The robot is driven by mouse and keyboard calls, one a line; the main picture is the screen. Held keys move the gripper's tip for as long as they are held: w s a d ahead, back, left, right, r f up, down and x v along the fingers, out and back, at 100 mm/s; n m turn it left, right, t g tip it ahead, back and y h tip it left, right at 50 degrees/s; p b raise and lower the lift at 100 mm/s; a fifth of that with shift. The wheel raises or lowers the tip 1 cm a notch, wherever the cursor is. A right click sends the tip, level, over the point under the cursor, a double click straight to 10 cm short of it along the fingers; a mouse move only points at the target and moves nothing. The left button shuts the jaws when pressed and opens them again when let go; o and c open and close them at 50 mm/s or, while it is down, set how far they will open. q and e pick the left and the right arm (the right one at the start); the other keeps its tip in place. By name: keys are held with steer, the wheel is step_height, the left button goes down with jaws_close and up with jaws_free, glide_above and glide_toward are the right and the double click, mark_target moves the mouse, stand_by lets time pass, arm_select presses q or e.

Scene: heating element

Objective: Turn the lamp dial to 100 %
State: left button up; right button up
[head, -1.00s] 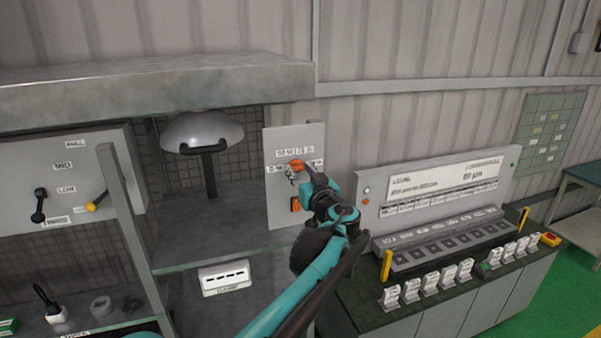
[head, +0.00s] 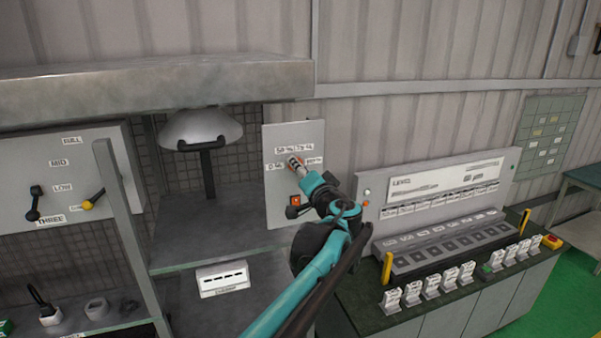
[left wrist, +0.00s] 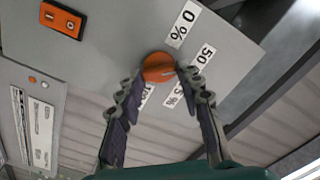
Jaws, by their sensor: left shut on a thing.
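The lamp dial (left wrist: 158,66) is a round orange knob on a grey control panel (head: 275,140), with percent labels around it. The 0 % label (left wrist: 185,22) and the 50 % label (left wrist: 200,62) are readable in the left wrist view; others are partly hidden by the fingers. My left gripper (head: 295,162) is at the panel, and in the left wrist view its two fingertips (left wrist: 161,74) press on opposite sides of the dial. In the head view the fingers mostly cover the dial. I cannot tell exactly where its pointer stands. My right gripper is not in view.
An orange rocker switch (head: 296,201) sits below the dial. A dome lamp (head: 201,130) hangs left of the panel. A console (head: 440,225) with a sloped display stands to the right. A lever panel (head: 65,175) is at the far left.

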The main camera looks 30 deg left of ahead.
arm_select(q)
steer(key=m+b, duration=0.1)
steer(key=m, duration=0.7)
steer(key=m+b, duration=0.1)
steer(key=m, duration=0.8)
steer(key=m+b, duration=0.1)
steer(key=m, duration=0.8)
steer(key=shift+s+f, duration=0.1)
steer(key=shift+f, duration=0.3)
steer(key=o, duration=1.2)
steer(key=shift+c, duration=0.2)
steer(key=shift+r, duration=0.1)
steer(key=v, duration=1.2)
